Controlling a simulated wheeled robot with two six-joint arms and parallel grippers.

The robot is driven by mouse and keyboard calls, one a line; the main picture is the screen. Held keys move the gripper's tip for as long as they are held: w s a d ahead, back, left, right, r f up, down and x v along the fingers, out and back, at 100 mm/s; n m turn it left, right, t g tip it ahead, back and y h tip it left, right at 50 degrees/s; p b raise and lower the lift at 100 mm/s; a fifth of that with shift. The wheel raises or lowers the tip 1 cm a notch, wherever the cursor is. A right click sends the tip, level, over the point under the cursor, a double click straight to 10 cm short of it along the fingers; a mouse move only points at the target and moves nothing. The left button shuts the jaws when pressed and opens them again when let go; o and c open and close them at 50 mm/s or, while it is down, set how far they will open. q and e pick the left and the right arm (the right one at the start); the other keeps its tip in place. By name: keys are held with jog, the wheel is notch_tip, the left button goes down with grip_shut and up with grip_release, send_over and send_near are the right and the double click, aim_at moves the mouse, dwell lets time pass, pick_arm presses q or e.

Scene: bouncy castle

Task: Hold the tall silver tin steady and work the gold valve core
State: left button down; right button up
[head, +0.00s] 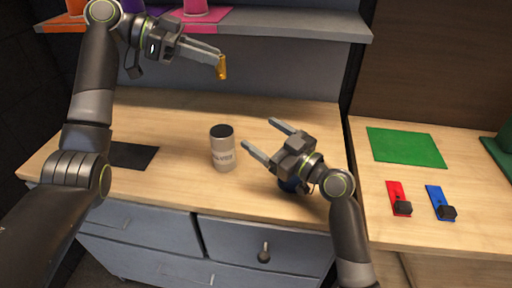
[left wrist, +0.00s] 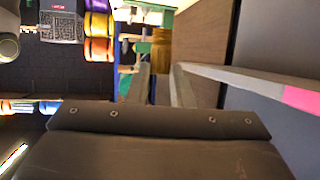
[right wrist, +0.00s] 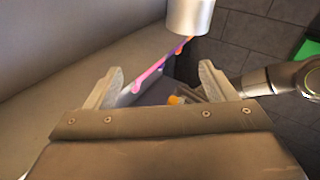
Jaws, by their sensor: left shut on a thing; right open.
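The tall silver tin (head: 222,152) stands upright on the wooden worktop, with a dark top and a printed label. It also shows at the top of the right wrist view (right wrist: 189,14). My left gripper (head: 221,66) is shut on the small gold valve core (head: 222,68), high above and behind the tin. The gold piece also shows at the fingertips in the left wrist view (left wrist: 161,47). My right gripper (head: 259,135) is open and empty, just right of the tin, its fingers pointing toward it without touching.
A shelf (head: 290,23) with coloured mats runs along the back, close to my left gripper. A dark mat (head: 132,155) lies left of the tin. A green mat (head: 405,147) lies on the right-hand table.

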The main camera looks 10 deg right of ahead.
aim_at(214, 130)
jog(key=w+a+g, duration=0.1)
jog(key=w+a, duration=0.1)
jog(key=a, duration=0.1)
jog(key=w+a+f+g, duration=0.1)
jog(key=w+a, duration=0.1)
jog(key=a, duration=0.2)
jog(key=w+a+f+g+y, duration=0.1)
jog(key=w+a, duration=0.2)
jog(key=a, duration=0.1)
jog(key=shift+a+f, duration=0.2)
jog(key=shift+f, duration=0.05)
jog(key=shift+c, duration=0.4)
